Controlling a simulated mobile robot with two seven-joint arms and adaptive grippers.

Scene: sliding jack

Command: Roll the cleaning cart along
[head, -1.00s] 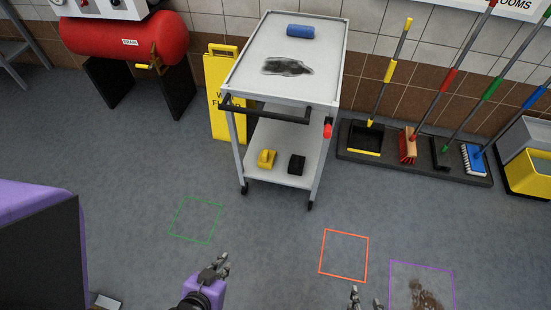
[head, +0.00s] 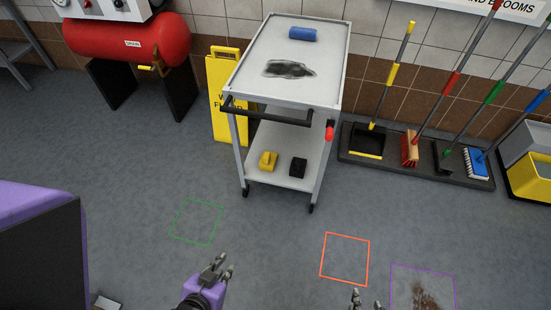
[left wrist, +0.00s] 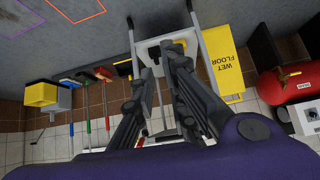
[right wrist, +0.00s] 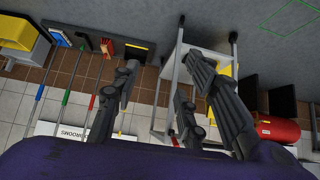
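The cleaning cart (head: 250,163) is a grey two-shelf trolley on casters near the back wall. My left gripper (head: 220,268) is open and empty, short of the cart. My right gripper (head: 366,298) is at the bottom edge, also apart from the cart; its fingers are spread in the right wrist view (right wrist: 165,75).
A yellow wet-floor sign (head: 224,97) stands close at the cart's left. A red tank (head: 130,40) is further left. Brooms and a dustpan stand in a rack (head: 420,170) on the right.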

